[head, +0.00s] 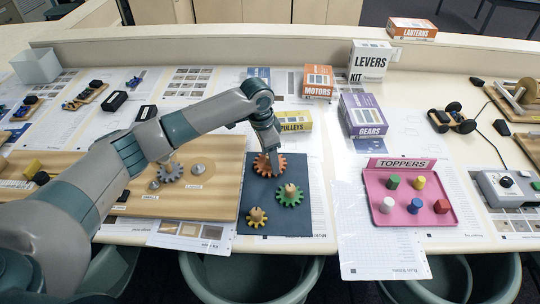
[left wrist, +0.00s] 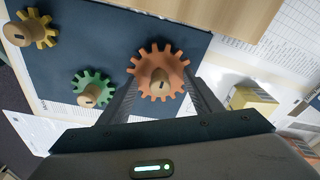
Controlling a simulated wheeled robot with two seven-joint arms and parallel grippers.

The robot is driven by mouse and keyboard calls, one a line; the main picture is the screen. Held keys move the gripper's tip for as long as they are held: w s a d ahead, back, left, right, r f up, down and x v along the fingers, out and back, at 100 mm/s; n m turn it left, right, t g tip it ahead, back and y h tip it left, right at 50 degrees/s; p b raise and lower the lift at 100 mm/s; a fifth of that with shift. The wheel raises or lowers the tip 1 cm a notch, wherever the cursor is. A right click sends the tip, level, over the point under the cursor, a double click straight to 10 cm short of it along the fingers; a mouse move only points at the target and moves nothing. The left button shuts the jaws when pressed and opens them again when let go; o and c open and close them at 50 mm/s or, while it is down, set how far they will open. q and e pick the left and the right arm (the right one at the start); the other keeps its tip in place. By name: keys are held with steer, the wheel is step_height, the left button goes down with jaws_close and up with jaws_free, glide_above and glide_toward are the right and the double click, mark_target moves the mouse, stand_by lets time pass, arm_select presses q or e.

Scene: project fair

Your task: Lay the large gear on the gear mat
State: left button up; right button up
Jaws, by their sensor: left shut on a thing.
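The large orange gear (head: 262,168) with a wooden knob is at the far end of the dark blue gear mat (head: 290,222). My left gripper (head: 268,148) comes down over it from above and is shut on it. In the left wrist view the orange gear (left wrist: 143,75) shows between the two fingers (left wrist: 162,88), over the mat (left wrist: 100,35). I cannot tell whether its underside touches the mat. A green gear (head: 283,200) and a small yellow gear (head: 250,222) lie nearer on the mat. My right gripper is not in view.
A wooden board (head: 215,200) with a grey gear (head: 162,176) and metal posts stands left of the mat. The yellow pulleys box (head: 298,121) is just behind it. A pink toppers tray (head: 410,215) with several coloured pegs is to the right.

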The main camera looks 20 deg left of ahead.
mark_target(265, 164)
arm_select(q)
steer(key=shift+f, duration=0.35)
steer(key=shift+f, duration=0.15)
steer(key=o, duration=1.1)
steer(key=shift+o, duration=0.2)
steer(key=shift+r, duration=0.75)
step_height(265, 164, up, 11)
steer(key=s+a+b, duration=0.1)
steer(key=b, duration=0.2)
steer(key=shift+a+f, duration=0.15)
